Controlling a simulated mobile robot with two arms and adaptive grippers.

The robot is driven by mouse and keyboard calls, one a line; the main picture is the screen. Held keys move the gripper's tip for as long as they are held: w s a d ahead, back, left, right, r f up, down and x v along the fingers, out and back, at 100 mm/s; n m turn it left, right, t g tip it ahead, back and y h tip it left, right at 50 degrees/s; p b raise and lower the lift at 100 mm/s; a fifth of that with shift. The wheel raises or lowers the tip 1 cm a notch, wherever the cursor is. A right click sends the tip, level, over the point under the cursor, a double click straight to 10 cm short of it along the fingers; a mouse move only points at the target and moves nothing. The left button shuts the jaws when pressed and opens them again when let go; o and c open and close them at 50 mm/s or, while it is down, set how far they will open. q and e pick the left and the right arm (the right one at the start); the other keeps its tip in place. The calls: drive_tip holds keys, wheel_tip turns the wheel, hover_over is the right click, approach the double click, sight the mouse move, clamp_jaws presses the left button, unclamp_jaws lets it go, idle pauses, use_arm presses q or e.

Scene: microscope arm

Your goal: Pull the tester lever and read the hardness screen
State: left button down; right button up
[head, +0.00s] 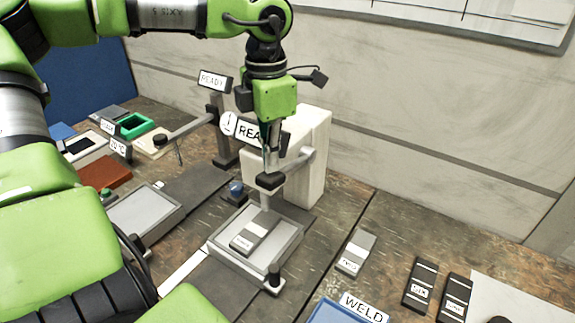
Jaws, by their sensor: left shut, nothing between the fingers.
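The hardness tester has a pale block body (318,150) and a grey lever (296,164) ending in a black knob (269,181). Its white screen (246,132) shows "REA", with the rest hidden behind my left gripper. My left gripper (271,165) points down, shut and empty, close to the black knob; I cannot tell whether it touches it. Below the lever, a dark grey labelled sample (254,236) lies on a light tray (286,247). My right gripper is not in view.
Another station with a "READY" screen (212,82) stands at the back left, near a green-rimmed box (134,125). To the right lie a labelled grey block (356,252), dark labelled blocks (420,285) and a "WELD" sign (364,307). A wall closes the back.

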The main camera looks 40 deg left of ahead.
sight(270, 175)
use_arm(q)
drive_tip(key=shift+f+b, duration=2.25)
drive_tip(key=shift+f, duration=0.45)
drive_tip(key=shift+s+r, duration=0.1)
drive_tip(key=shift+s, duration=0.05)
drive_tip(key=shift+r+p, duration=0.7)
drive_tip(key=shift+r, duration=0.05)
drive_tip(key=shift+r+p, duration=1.45)
drive_tip(key=shift+r, duration=0.9)
wheel_tip(270, 175, up, 12)
